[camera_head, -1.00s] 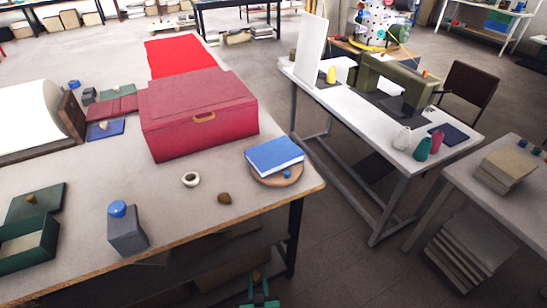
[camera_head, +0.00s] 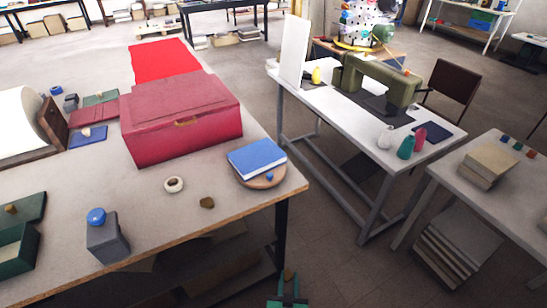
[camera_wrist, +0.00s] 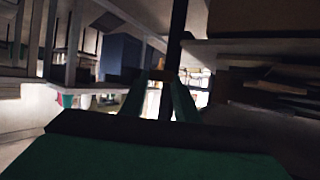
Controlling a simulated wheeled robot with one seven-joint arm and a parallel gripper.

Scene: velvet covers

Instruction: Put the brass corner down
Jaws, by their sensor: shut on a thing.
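My gripper (camera_head: 289,283) is at the bottom edge of the head view, below the tabletop's height and near the table's front right leg. It is shut on a small brownish piece, taken as the brass corner (camera_head: 289,274), between its fingertips. In the dark wrist view the green fingers (camera_wrist: 160,85) reach forward and close on the small brown piece (camera_wrist: 160,75); its shape is hard to tell. No surface shows directly under it.
A sewing table (camera_head: 335,105) stands right. Floor between is clear.

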